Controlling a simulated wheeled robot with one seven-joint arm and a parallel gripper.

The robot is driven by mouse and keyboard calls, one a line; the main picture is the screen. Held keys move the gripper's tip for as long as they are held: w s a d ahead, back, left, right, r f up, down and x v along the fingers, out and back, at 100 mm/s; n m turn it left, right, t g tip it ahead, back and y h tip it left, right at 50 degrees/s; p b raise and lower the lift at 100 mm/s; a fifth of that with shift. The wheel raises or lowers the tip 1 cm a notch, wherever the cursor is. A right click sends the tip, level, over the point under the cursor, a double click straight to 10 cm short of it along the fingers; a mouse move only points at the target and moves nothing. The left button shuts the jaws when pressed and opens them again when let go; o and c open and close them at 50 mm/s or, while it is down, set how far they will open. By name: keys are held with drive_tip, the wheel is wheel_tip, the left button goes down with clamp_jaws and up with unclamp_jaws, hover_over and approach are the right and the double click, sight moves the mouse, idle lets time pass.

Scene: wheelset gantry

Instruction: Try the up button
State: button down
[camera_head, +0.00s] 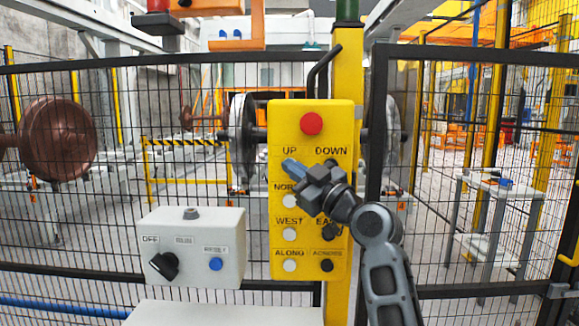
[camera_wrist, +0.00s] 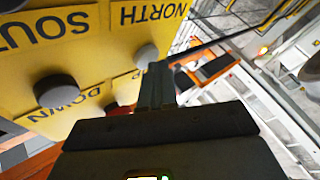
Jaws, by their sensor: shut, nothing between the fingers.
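The yellow pendant panel (camera_head: 311,265) hangs upright on a yellow post. The UP label (camera_head: 290,150) is at its upper left. In the wrist view, where the panel appears upside down, the round up button (camera_wrist: 147,57) shows by the UP label. My shut, empty fingertips (camera_wrist: 157,68) are right beside it in that picture. I cannot tell whether they touch it. The dark down button (camera_wrist: 57,91) is to the left.
A red button (camera_head: 311,124) tops the panel. White and black buttons sit below my gripper. A grey box (camera_head: 193,248) with a black knob and a blue button stands at left. Black mesh fence lies behind.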

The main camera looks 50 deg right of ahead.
idle(0.4)
drive_tip(key=shift+s+a, duration=0.5)
drive_tip(key=shift+a, duration=0.15)
drive_tip(key=s+a, duration=0.1)
drive_tip(key=a, duration=0.1)
drive_tip(key=s+a, duration=0.2)
idle(0.5)
idle(0.4)
